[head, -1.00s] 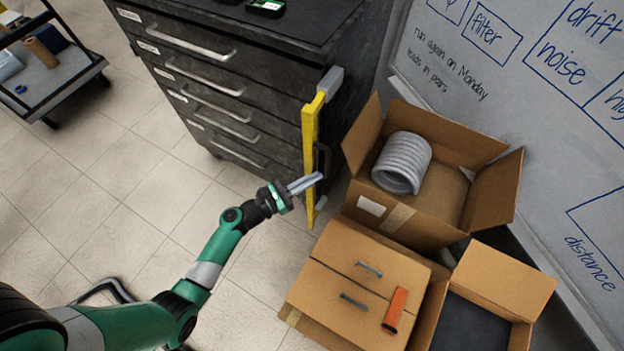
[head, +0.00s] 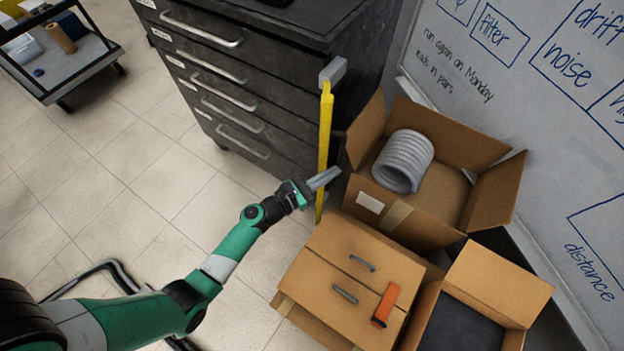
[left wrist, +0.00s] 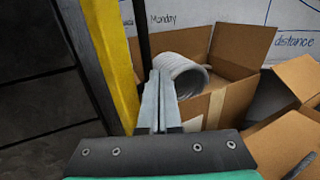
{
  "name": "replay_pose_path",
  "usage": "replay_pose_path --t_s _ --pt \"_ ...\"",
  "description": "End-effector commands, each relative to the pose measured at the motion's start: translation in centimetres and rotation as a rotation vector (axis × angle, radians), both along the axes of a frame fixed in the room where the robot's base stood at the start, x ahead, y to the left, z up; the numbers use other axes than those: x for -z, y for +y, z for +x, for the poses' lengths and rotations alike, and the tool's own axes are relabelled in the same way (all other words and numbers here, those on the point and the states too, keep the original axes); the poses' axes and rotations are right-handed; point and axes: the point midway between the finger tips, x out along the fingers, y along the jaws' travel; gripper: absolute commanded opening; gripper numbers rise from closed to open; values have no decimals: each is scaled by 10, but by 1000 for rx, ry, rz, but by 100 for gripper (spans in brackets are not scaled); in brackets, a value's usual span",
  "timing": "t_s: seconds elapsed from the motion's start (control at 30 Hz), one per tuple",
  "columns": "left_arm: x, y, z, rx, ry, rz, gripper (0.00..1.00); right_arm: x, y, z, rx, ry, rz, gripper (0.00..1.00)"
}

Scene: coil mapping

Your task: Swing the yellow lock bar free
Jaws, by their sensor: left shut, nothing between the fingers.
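The yellow lock bar (head: 325,135) stands upright along the right front edge of the dark drawer cabinet (head: 262,120). Its top end meets a grey block (head: 333,72). My left gripper (head: 328,178) is shut and empty, its fingers crossing the lower part of the bar in the head view. In the left wrist view the bar (left wrist: 110,60) runs just left of my shut fingers (left wrist: 159,85). A dark upright rod (left wrist: 142,35) stands behind the fingertips. I cannot tell whether the fingers touch the bar. My right gripper is not in view.
An open cardboard box (head: 430,222) with a grey coil (head: 403,160) stands right of the bar. A closed box (head: 325,270) and another open box (head: 495,280) are in front. A whiteboard (head: 560,130) is behind.

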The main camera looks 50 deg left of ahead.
Motion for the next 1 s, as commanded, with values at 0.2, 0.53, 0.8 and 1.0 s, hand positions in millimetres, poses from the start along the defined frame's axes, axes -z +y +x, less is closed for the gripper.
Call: replay_pose_path --t_s 0.2,0.53,0.8,1.0 --pt "-1 -14 -47 8 7 -3 0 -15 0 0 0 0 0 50" --pt "1 -26 -109 9 4 -1 0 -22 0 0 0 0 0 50" --pt "1 -27 -114 11 2 -2 0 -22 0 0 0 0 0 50" --pt "1 -27 -114 11 2 -2 0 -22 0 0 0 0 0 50"
